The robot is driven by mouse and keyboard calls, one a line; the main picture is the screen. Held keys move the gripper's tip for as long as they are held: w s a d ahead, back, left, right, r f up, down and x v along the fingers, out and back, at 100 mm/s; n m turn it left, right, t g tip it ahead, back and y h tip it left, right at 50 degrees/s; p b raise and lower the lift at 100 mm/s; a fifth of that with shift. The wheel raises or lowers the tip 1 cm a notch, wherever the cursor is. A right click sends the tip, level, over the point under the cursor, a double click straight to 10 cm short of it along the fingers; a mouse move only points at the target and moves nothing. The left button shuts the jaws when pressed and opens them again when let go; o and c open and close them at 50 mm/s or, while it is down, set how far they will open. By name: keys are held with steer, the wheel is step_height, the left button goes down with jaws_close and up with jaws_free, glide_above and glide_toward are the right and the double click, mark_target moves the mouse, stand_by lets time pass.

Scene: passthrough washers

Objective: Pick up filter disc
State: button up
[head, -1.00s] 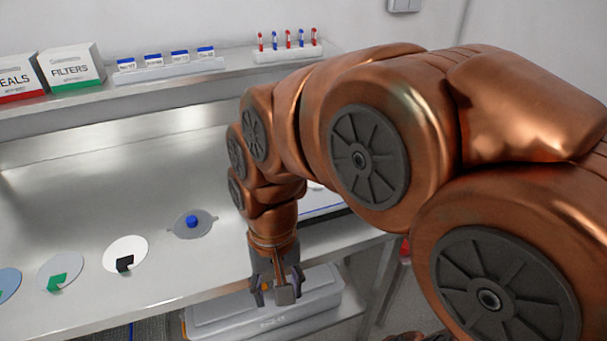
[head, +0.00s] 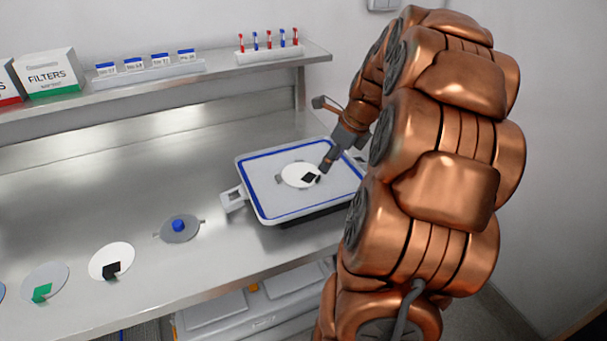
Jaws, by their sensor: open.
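A white disc (head: 297,170) with a black tab lies on the white tray (head: 262,206) with a blue border, at the back right of the steel bench. My gripper (head: 326,165) is open, pointing down and left just over the right side of this disc, beside the tab. I cannot tell whether it touches the tab. More discs lie in a row to the left: a grey disc with a blue knob (head: 180,229), a white disc with a black tab (head: 108,258) and a pale grey disc with a green tab (head: 46,285). Part of a blue disc shows at the left edge.
A shelf (head: 212,78) runs along the back wall with a FILTERS box (head: 47,75), a row of small blue-topped boxes (head: 150,66) and a rack of red and blue pens (head: 269,46). A lidded bin (head: 240,315) stands below the bench. The bench's middle is clear.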

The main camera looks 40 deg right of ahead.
mark_target(319, 179)
steer(key=shift+d+f, duration=0.15)
steer(key=shift+d, duration=0.15)
steer(key=shift+w+p+x, duration=0.15)
steer(key=shift+p+x, duration=0.5)
steer(key=shift+x, duration=1.2)
steer(key=shift+w+p+x, duration=0.2)
steer(key=shift+p+x, duration=0.45)
steer(key=shift+x, duration=1.2)
steer(key=c, duration=0.8)
